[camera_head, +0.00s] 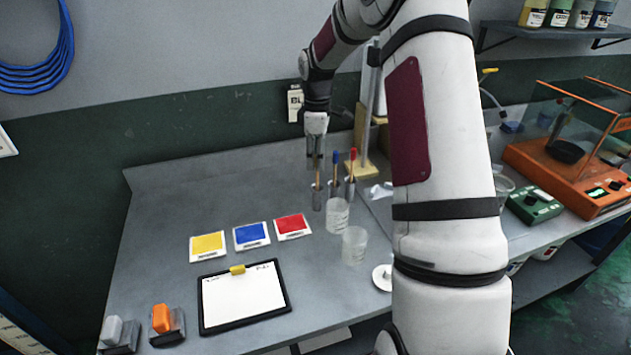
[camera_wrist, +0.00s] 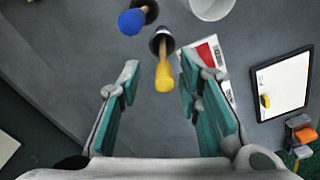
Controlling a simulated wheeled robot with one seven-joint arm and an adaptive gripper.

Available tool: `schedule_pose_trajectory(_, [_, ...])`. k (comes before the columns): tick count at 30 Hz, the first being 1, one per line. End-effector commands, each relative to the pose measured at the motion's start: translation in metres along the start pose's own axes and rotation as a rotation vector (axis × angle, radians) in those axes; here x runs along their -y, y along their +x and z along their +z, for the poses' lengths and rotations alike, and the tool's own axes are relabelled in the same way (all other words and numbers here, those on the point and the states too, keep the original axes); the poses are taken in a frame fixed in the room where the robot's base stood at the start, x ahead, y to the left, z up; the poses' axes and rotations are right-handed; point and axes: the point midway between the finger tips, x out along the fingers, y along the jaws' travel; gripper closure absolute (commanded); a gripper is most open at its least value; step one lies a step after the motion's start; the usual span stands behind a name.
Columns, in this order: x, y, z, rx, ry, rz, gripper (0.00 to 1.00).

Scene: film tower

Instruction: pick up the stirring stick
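Three stirring sticks stand in separate small dark metal cups on the bench: a blue-tipped stick (camera_head: 336,160), a red-tipped stick (camera_head: 352,159) and, at the left, a third stick (camera_head: 318,182) with its top hidden by my gripper. My gripper (camera_head: 314,160) is directly above that third stick, pointing down. In the wrist view, my gripper (camera_wrist: 160,80) is open, with a yellow-tipped stick (camera_wrist: 164,75) between or just ahead of its fingertips; I see no contact. The blue-tipped stick (camera_wrist: 131,21) is left of it there. The red-tipped one does not show in the wrist view.
Two clear beakers (camera_head: 337,216) (camera_head: 354,246) stand in front of the cups. Yellow (camera_head: 207,245), blue (camera_head: 251,236) and red (camera_head: 292,226) cards and a clipboard (camera_head: 243,296) lie left of them. A stand (camera_head: 363,168) is close behind.

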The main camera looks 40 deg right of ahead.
Motion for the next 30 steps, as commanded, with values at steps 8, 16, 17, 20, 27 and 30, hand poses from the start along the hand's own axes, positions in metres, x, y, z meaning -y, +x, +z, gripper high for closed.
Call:
schedule_pose_trajectory(8, [0.003,0.02,0.0,0.001,0.001,-0.003,0.68])
schedule_pose_trajectory(16, [0.005,0.057,0.0,0.0,0.001,-0.002,0.68])
schedule_pose_trajectory(17, [0.005,0.059,0.0,0.0,0.001,-0.002,0.68])
schedule_pose_trajectory(20, [0.004,0.062,-0.001,0.0,0.001,0.0,0.68])
schedule_pose_trajectory(27, [0.004,0.062,-0.001,0.0,0.001,0.001,0.79])
schedule_pose_trajectory(30, [0.004,0.062,-0.001,0.0,0.001,0.001,1.0])
